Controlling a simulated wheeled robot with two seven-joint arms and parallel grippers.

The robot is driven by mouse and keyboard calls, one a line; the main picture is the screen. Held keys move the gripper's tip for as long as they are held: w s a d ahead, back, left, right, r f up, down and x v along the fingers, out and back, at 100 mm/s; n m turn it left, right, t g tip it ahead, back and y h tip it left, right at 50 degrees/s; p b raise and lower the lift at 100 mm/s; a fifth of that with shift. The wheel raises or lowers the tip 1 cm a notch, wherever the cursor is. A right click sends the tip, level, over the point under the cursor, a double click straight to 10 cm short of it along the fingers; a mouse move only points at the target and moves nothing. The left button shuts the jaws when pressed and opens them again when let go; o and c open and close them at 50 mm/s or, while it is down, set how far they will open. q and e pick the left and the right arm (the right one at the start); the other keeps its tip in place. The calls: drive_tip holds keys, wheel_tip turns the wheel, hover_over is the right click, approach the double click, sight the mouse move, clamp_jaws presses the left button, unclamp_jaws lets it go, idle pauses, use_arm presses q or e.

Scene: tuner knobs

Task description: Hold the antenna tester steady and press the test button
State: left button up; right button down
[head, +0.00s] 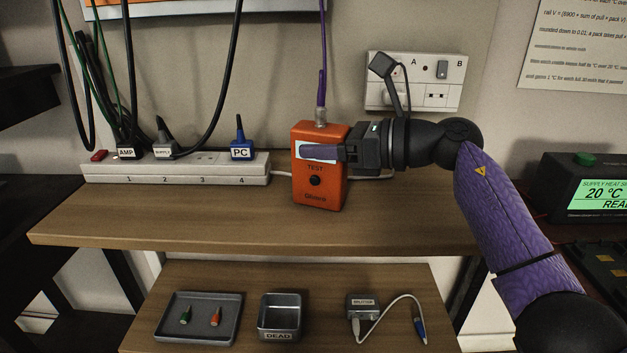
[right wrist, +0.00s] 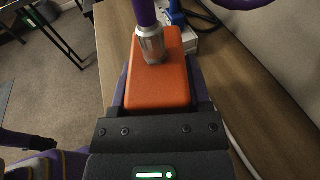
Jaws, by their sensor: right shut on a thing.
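The orange antenna tester (head: 319,193) stands upright on the wooden shelf, with a purple cable plugged into its top. Its black test button (head: 314,181) shows clear below the word TEST. My right gripper (head: 322,152) comes in from the right and is shut on the tester's upper body, with a finger lying across the front over the pale screen. In the right wrist view the tester's orange top (right wrist: 160,92) and the cable plug (right wrist: 150,45) sit between the gripper's fingers.
A white power strip (head: 180,170) with AMP, SUPPLY and PC plugs lies left of the tester. A wall socket (head: 435,80) is behind my right arm. A lower shelf holds a grey tray (head: 164,330), a DEAD tin (head: 280,337) and a splitter (head: 362,306). The upper shelf's front is clear.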

use_arm(q)
drive_tip(key=shift+s+r, duration=0.1)
drive_tip(key=shift+s, duration=0.15)
clamp_jaws()
drive_tip(key=shift+s, duration=0.2)
drive_tip(key=shift+w, duration=0.15)
drive_tip(key=shift+w, duration=0.3)
drive_tip(key=shift+s, duration=0.45)
